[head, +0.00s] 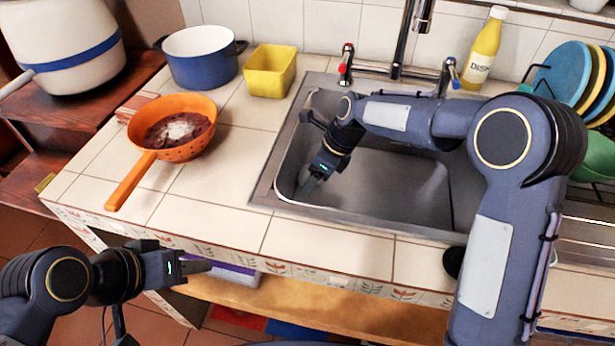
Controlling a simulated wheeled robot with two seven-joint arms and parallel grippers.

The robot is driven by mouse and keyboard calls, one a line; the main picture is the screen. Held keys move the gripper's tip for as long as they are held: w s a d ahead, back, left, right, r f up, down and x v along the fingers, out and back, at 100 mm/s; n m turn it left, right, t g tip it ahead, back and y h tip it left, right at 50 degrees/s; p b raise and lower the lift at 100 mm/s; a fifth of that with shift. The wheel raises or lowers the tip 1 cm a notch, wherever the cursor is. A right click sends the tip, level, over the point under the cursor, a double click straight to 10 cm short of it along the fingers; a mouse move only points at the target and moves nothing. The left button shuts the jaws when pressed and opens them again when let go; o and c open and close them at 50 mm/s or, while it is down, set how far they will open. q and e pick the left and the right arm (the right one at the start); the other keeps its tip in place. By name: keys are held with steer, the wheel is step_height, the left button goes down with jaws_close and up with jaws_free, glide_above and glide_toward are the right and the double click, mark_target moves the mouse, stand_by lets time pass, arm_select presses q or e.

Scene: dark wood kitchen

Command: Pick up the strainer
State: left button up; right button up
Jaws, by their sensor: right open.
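The strainer (198,148) is an orange bowl with small holes and a long orange handle. It stands on the tiled counter left of the sink, its handle (131,181) pointing toward the front left. Dark and whitish contents lie in it. My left gripper (208,266) is in front of the counter's front edge, below and right of the handle, apart from it; its finger opening is hard to see. My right gripper (308,186) is over the left side of the sink basin, right of the strainer, open and not touching it.
A blue pot (201,70) and a yellow container (270,72) stand behind the strainer. The sink (400,190) has a tap (400,45); a yellow dish soap bottle (483,50) and a rack of plates (569,75) are at the right. The counter's front left is clear.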

steer(key=shift+a+f, duration=0.1)
steer(key=shift+f, duration=0.2)
steer(key=shift+c, duration=0.4)
steer(key=c, duration=1)
steer(key=shift+r, duration=0.1)
